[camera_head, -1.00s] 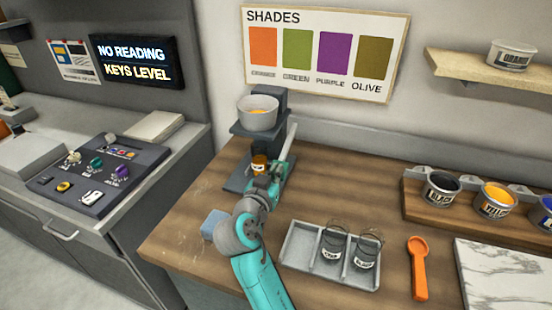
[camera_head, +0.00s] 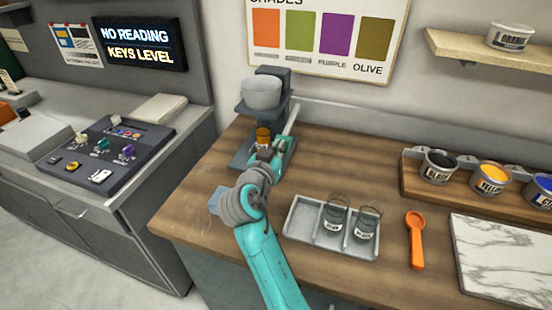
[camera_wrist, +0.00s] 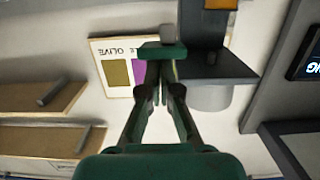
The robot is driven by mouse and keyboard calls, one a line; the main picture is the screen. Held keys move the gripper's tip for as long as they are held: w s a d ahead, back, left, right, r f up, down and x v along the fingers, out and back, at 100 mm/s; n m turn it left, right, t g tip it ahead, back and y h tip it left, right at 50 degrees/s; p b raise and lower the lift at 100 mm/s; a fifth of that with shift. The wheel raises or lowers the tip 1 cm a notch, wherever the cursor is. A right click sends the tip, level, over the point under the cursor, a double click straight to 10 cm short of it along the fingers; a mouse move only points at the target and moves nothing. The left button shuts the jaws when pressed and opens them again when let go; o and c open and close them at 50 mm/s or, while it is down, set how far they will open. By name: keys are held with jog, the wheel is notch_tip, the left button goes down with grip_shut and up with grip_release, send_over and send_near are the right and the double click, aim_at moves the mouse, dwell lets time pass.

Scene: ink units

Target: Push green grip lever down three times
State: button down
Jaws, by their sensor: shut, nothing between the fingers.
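The dispenser stands at the back left of the wooden counter, with a grey bowl (camera_head: 262,92) on top and an orange cup (camera_head: 263,136) below. A pale bar (camera_head: 291,121) slants along its right side. In the wrist view, which is upside down, a green grip (camera_wrist: 163,52) with a grey end lies just beyond the fingertips; it looks like the lever grip. My gripper (camera_wrist: 165,88) is shut and empty, close to this grip; I cannot tell whether they touch. In the head view my gripper (camera_head: 270,150) is beside the dispenser, partly hidden by my wrist.
A grey tray (camera_head: 300,222) with two small jars stands right of my arm. An orange spoon (camera_head: 415,240) and a marble slab (camera_head: 505,252) lie farther right. Paint cans (camera_head: 490,179) stand behind. A control panel (camera_head: 110,150) is at left.

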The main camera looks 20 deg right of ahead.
jog(key=s+a+f, duration=0.1)
jog(key=s+a, duration=0.5)
jog(key=s, duration=0.2)
jog(key=shift+f, duration=0.3)
dwell(0.6)
